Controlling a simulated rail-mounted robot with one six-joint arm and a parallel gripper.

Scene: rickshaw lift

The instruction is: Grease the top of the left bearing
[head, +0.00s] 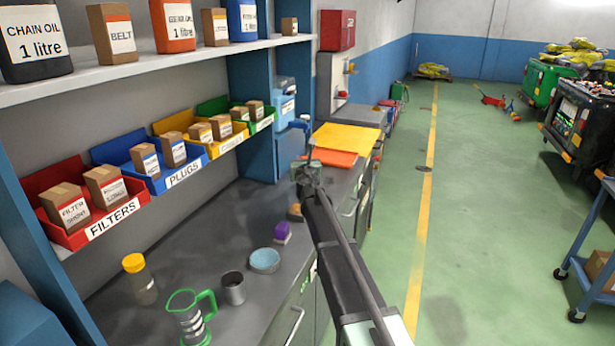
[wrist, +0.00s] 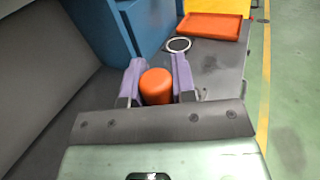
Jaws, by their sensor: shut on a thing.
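My gripper (wrist: 156,84) is shut on an orange round-topped thing (wrist: 155,88), held between its two purple-grey fingers. Its lower part is hidden by the gripper body, so I cannot tell whether it is a grease tool. In the head view my gripper (head: 306,176) is over the far part of the dark bench, near the orange tray; what it holds is not clear there. A pale ring (wrist: 177,44) lies on the bench beyond my fingers in the wrist view. I cannot tell whether it is a bearing. I cannot make out a left bearing for sure.
The orange tray (head: 334,158) and a yellow one (head: 347,138) are at the bench's far end. A purple block (head: 283,231), blue dish (head: 264,260), metal cup (head: 233,288), green-handled jug (head: 190,317) and yellow-capped jar (head: 141,281) stand nearer. Bins (head: 100,218) line the left.

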